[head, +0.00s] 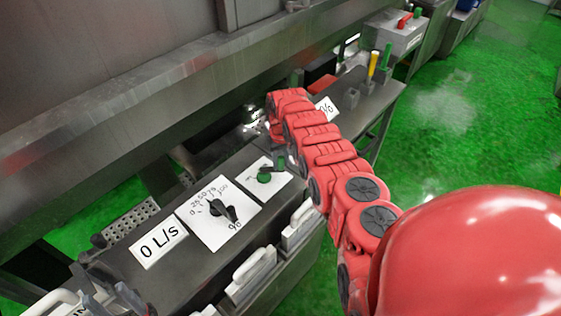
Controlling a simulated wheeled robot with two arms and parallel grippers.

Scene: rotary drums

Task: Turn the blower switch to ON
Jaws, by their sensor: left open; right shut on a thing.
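A small switch with a green round base and dark handle (265,176) sits on a white plate on the steel counter, near the middle of the head view. Its label is too small to read, so I cannot tell for sure that it is the blower switch. My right gripper (279,156), at the end of the red arm, is at this switch and shut on its handle; the arm partly hides the contact. My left gripper (112,296) is open and empty at the bottom left, over the counter's near end, partly cut off.
A black dial (222,209) on a numbered white plate and a "0 L/s" sign (159,243) lie left of the switch. White handles (256,264) line the counter's front. Yellow (373,62) and green levers stand farther back. A steel housing (150,95) overhangs behind; green floor lies right.

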